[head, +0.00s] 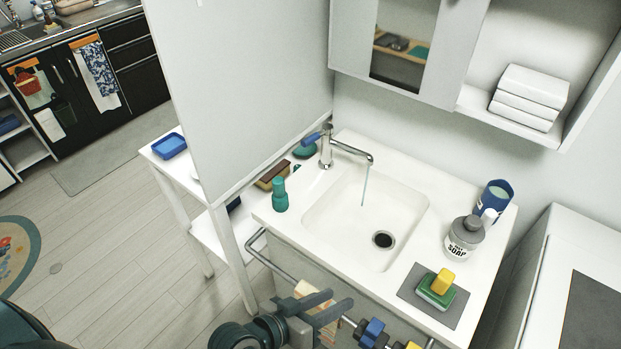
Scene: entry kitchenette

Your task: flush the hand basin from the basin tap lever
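The basin tap (326,152) stands at the back left of the white hand basin (335,225). Its blue-tipped lever (311,138) points left from the top of the tap body. A thin bluish stream of water (365,188) hangs below the spout over the bowl. The dark drain (383,240) is uncovered. My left gripper (340,308) is low in front of the basin's front edge, well away from the tap. Its dark fingers lie close together in the picture, and their gap is unclear. My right gripper is not in view.
A teal bottle (280,195) stands left of the bowl. A rail (274,265) runs along the front. A tall panel (245,90) stands left of the tap.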

